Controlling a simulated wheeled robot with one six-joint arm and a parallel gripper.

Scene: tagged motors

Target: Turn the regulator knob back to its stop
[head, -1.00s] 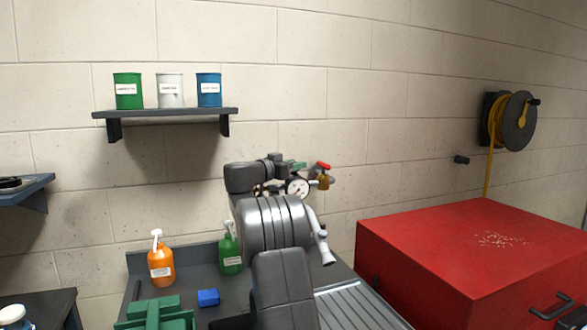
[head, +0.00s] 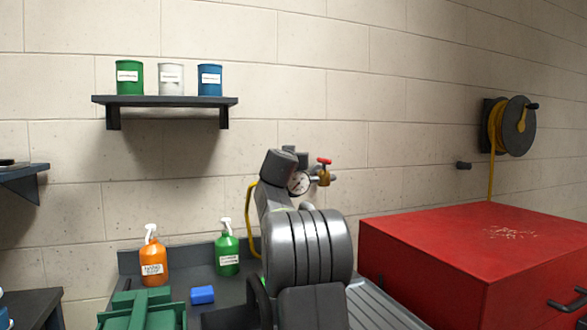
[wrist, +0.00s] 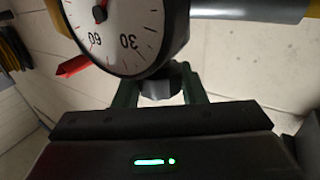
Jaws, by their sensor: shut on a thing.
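The pressure gauge (wrist: 125,32) has a white dial and a black rim and fills the upper left of the wrist view. In the head view the gauge (head: 299,183) shows just right of my wrist. Below it in the wrist view is the dark regulator knob (wrist: 158,90). My gripper (wrist: 160,84) has its green fingers on both sides of the knob and is shut on it. The dial partly covers the knob and fingers. In the head view my arm hides the knob.
A red valve handle (head: 324,161) on a brass fitting (head: 323,178) sits right of the gauge. A yellow hose (head: 251,220) hangs to the left. An orange bottle (head: 153,262), a green bottle (head: 227,255) and a blue block (head: 202,295) stand on the bench.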

